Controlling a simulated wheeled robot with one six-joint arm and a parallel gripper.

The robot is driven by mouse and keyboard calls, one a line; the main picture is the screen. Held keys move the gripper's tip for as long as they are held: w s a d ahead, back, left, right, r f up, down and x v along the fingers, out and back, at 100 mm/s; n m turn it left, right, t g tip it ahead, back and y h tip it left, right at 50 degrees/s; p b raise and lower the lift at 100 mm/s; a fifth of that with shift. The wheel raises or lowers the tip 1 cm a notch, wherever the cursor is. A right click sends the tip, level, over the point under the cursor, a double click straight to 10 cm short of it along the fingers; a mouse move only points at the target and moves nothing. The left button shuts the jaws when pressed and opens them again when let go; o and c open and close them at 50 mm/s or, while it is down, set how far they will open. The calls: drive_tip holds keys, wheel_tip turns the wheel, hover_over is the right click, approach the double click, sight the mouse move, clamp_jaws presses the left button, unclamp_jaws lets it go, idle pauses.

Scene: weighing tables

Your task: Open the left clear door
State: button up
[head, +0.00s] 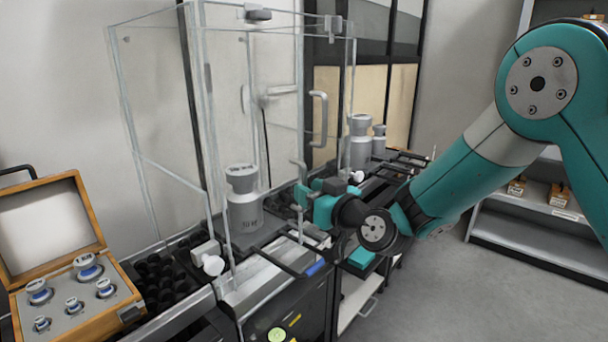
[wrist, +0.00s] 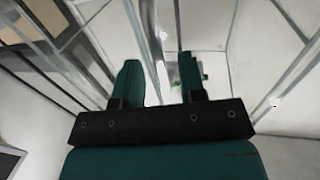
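The clear enclosure (head: 150,130) stands at the left of the head view, with clear panels and metal edges. A clear front panel (head: 265,100) spans its right part; its exact outline is hard to trace through the glass. A grey upright handle (head: 318,120) shows at its right side, and a smaller curved handle (head: 300,172) shows lower, just above my gripper. My gripper (head: 312,192) is low in front of the panel. In the wrist view its two teal fingers (wrist: 158,75) are apart, with a pale upright bar (wrist: 153,45) between them. I cannot tell whether they touch it.
A large metal weight (head: 243,215) stands inside the enclosure. More weights (head: 360,145) stand farther back right. An open wooden case (head: 85,315) of smaller weights is at the lower left. White knobs (head: 213,265) jut from the front edge. The floor (head: 440,285) at right is clear.

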drive_tip(key=shift+x, duration=1.2)
clamp_jaws()
drive_tip(key=shift+d, duration=0.1)
